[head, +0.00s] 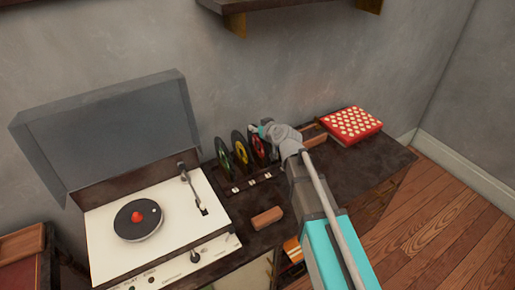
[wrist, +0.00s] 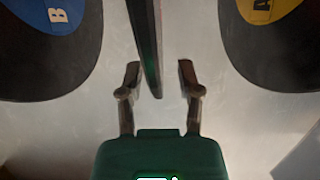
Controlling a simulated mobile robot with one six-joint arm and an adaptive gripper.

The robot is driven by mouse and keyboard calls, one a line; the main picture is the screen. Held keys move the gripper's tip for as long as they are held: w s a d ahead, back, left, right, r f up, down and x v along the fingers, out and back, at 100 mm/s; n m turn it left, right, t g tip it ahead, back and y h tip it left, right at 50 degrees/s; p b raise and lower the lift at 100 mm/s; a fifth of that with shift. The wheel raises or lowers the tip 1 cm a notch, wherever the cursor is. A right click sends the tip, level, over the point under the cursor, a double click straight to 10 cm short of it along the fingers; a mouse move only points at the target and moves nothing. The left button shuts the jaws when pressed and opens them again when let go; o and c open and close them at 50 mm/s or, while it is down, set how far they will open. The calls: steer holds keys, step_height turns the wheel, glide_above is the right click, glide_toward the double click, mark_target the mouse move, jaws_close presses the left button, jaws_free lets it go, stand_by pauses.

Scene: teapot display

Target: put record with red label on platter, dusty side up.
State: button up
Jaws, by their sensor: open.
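The record with the red label (head: 258,148) stands upright at the right of the visible records in the rack (head: 250,180). My gripper (head: 262,129) is at its upper right in the head view and partly hides the area behind. In the wrist view my gripper (wrist: 160,78) is open, with a record edge-on (wrist: 148,45) between its fingers, seemingly not clamped. That record's label and any dust are not visible there. The platter (head: 124,222) is on the white turntable at the left, with a red piece (head: 137,216) at its centre.
Records with yellow (head: 240,149) and green (head: 224,155) labels stand left of the red one. In the wrist view, blue-label (wrist: 55,12) and yellow-label (wrist: 265,10) records flank the fingers. The tonearm (head: 193,190) is right of the platter. A brown block (head: 267,217) lies in front.

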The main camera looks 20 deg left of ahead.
steer(key=shift+w+a+f, duration=0.2)
steer(key=shift+w+a, duration=0.05)
steer(key=shift+a, duration=0.1)
stand_by(0.3)
jaws_close()
